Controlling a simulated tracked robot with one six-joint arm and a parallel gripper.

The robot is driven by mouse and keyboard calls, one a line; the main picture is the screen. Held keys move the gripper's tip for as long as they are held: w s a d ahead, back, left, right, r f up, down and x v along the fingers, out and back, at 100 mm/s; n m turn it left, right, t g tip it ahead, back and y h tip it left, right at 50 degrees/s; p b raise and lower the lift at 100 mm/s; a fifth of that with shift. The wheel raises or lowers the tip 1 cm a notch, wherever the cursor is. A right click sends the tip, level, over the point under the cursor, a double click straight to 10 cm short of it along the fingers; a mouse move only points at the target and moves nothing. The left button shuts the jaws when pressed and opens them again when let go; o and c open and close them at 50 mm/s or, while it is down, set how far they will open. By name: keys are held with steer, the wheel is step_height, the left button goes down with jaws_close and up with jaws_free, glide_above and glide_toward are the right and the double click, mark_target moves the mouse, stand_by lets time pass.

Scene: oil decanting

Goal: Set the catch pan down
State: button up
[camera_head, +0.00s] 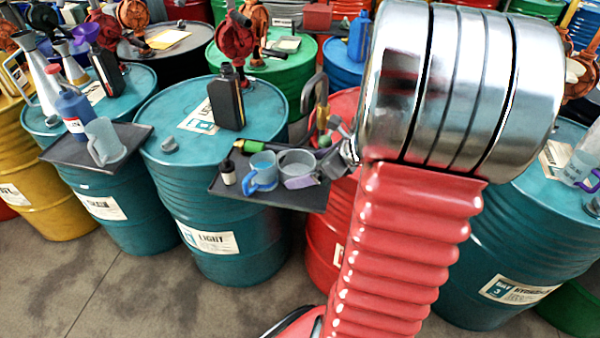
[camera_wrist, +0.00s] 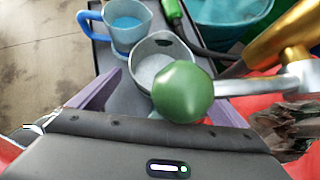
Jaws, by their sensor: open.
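The catch pan, a round grey metal vessel (camera_head: 296,162), stands at the right end of a dark shelf tray (camera_head: 262,194) at the teal drum's front edge. In the wrist view the pan (camera_wrist: 152,66) lies just ahead of my gripper (camera_wrist: 168,90), with a pale patch inside. The purple fingers are spread apart, one to each side of the pan's near side; contact cannot be told. A green round knob (camera_wrist: 182,91) hides the pan's near right part. In the head view only a purple finger of my gripper (camera_head: 301,182) shows clearly.
A brass tap (camera_head: 322,106) is close behind and right. A black bottle (camera_head: 227,98) stands on the teal drum (camera_head: 165,115). Floor in front is clear.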

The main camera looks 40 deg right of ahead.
steer(key=shift+x, duration=1.1)
steer(key=shift+c, duration=0.5)
steer(key=c, duration=1.2)
steer(key=shift+c, duration=0.2)
steer(key=shift+s+r, duration=0.1)
steer(key=shift+r, duration=0.05)
steer(key=shift+s+a+r, duration=0.15)
steer(key=shift+s+r, duration=0.25)
steer(key=s+a+r, duration=0.2)
steer(key=s+r, duration=0.1)
steer(key=s, duration=0.3)
steer(key=s+a+r, duration=0.2)
steer(key=s+r, duration=0.2)
steer(key=s, duration=0.2)
steer(key=shift+s, duration=0.2)
steer(key=shift+s, duration=0.1)
